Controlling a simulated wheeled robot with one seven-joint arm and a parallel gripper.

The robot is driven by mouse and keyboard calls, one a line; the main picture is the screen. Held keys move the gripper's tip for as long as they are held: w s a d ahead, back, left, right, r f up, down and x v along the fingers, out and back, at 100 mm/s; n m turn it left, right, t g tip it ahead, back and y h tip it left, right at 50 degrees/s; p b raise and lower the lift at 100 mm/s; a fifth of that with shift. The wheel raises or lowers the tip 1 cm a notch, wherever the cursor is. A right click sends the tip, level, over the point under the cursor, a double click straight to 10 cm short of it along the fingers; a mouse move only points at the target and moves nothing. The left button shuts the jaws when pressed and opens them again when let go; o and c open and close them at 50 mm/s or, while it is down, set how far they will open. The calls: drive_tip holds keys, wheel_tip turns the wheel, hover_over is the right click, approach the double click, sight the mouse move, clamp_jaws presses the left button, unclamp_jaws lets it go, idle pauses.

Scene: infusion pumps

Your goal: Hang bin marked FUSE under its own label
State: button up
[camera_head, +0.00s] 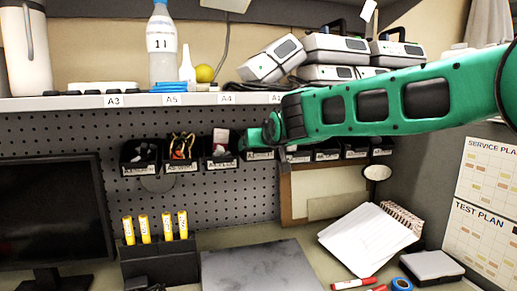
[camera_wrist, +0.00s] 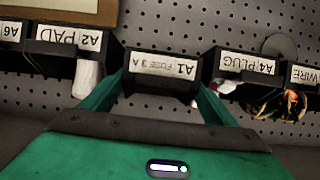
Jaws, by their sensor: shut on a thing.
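The bin marked FUSE (camera_wrist: 163,68) has a white label reading A1 FUSE 3A, upside down in the wrist view. My gripper (camera_wrist: 156,88) is shut on it, with one green finger on each side. In the head view the bin (camera_head: 260,155) is in the bin row at the pegboard, just below my gripper (camera_head: 259,138). The shelf-edge label A1 (camera_head: 276,98) is above it, partly covered by my arm. The bin's back is hidden, so I cannot tell whether it hangs on the board.
The PLUG bin (camera_wrist: 246,64) and PAD bin (camera_wrist: 70,40) flank the FUSE bin closely. The shelf edge (camera_head: 60,104) runs above the row. A pen holder (camera_head: 158,262), laptop (camera_head: 262,268) and papers (camera_head: 368,238) are on the desk below. A monitor (camera_head: 50,212) stands left.

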drive_tip(key=shift+f, duration=0.7)
idle(0.5)
drive_tip(key=o, duration=1.1)
drive_tip(key=shift+s, duration=0.1)
drive_tip(key=v, duration=1)
drive_tip(key=shift+s+d+r, duration=0.2)
drive_tip(key=shift+d+r, duration=0.1)
drive_tip(key=shift+s, duration=0.15)
